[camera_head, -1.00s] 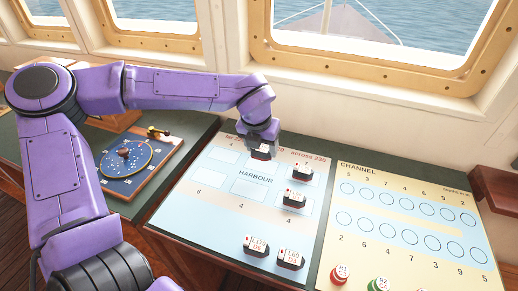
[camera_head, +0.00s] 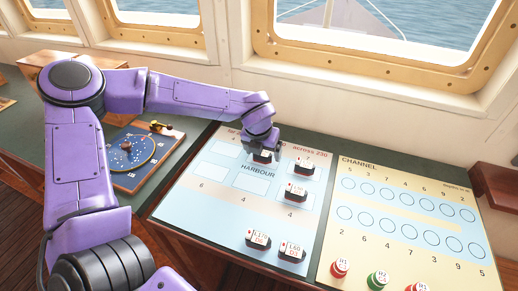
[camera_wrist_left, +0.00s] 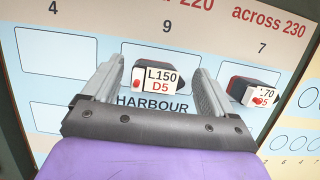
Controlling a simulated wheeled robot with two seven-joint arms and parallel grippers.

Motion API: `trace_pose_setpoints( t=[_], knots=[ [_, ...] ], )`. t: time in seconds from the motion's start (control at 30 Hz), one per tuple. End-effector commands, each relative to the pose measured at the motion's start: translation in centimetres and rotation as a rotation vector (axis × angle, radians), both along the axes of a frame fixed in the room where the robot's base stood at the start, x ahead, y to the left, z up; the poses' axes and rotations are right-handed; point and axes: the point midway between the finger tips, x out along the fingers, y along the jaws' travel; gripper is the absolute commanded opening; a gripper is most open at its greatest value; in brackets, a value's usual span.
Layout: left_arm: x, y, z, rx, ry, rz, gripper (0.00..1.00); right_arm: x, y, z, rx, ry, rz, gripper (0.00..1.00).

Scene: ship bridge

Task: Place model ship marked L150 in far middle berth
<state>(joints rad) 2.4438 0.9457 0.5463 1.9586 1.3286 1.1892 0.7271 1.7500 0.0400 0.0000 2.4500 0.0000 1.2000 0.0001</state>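The model ship marked L150 (camera_wrist_left: 162,78), white with a dark hull and "D5" in red, lies in the far middle berth (camera_wrist_left: 190,55) under the number 9. In the head view the ship (camera_head: 262,157) is partly hidden under my left gripper (camera_head: 263,147). In the left wrist view my left gripper (camera_wrist_left: 157,90) is open, with one finger on each side of the ship. A gap shows between the ship and the right-hand finger. My right gripper is not in view.
Another ship (camera_wrist_left: 255,92) lies close to the right, in the berth under 7; it also shows in the head view (camera_head: 304,167). One ship (camera_head: 296,191) lies nearer, and two more (camera_head: 258,239) (camera_head: 291,249) near the front. The far left berth (camera_wrist_left: 52,52) is empty.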

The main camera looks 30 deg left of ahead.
Motion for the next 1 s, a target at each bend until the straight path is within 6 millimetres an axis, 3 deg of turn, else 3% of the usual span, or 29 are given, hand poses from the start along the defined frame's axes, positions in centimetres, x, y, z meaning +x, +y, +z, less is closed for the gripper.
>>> trace_pose_setpoints(
  t=[0.27, 0.7, 1.0],
  knots=[
    [-0.1, 0.0, 0.9, 0.0, -0.003, 0.0, 0.87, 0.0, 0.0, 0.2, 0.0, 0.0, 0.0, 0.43],
    [-3.0, -0.7, 10.4, 0.0, -0.004, 0.0, 0.87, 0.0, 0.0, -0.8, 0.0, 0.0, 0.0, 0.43],
    [-3.5, -0.8, 11.9, 0.0, 0.001, 0.0, 0.87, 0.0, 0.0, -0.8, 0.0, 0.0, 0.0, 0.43]
  ],
)
